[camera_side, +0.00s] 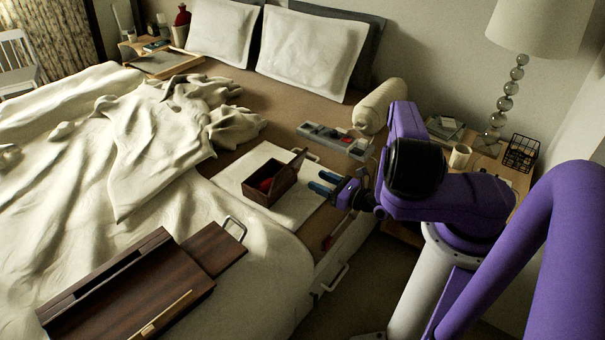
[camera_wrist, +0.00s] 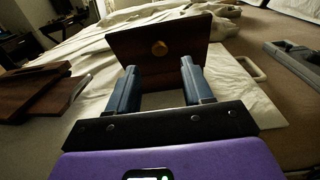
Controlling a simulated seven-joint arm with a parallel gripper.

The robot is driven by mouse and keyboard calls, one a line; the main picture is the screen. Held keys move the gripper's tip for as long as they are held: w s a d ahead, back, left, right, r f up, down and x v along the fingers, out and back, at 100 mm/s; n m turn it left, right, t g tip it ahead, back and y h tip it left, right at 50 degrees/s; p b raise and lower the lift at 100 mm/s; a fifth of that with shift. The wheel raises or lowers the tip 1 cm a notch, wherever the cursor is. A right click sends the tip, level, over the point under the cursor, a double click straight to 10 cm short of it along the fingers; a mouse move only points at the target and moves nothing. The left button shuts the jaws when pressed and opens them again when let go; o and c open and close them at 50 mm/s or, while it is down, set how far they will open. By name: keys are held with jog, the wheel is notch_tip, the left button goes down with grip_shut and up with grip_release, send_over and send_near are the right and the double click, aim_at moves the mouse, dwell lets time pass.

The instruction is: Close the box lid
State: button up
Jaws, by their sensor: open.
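A small dark wooden box (camera_side: 262,193) sits on a white board (camera_side: 236,173) on the bed, with something red inside. Its lid (camera_side: 290,168) stands raised and tilted on the side toward my gripper. In the wrist view the lid (camera_wrist: 180,35) shows its flat brown face with a round brass-coloured knob (camera_wrist: 159,47). My gripper (camera_side: 318,183) is open and empty, just to the right of the box and apart from the lid. In the wrist view the two blue fingers of my gripper (camera_wrist: 160,82) point at the lid below its knob. The box's inside is hidden there.
A grey compartment tray (camera_side: 335,141) lies behind the box, with a rolled white towel (camera_side: 379,106) beyond it. A dark wooden case (camera_side: 130,290) lies at the front left. Rumpled white bedding (camera_side: 150,150) covers the left. A nightstand with a mug (camera_side: 460,156) and lamp stands right.

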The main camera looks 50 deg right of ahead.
aim_at(298, 171)
jog(key=w, duration=0.7)
jog(key=shift+w+a, duration=0.1)
jog(key=shift+a, duration=0.1)
grip_shut()
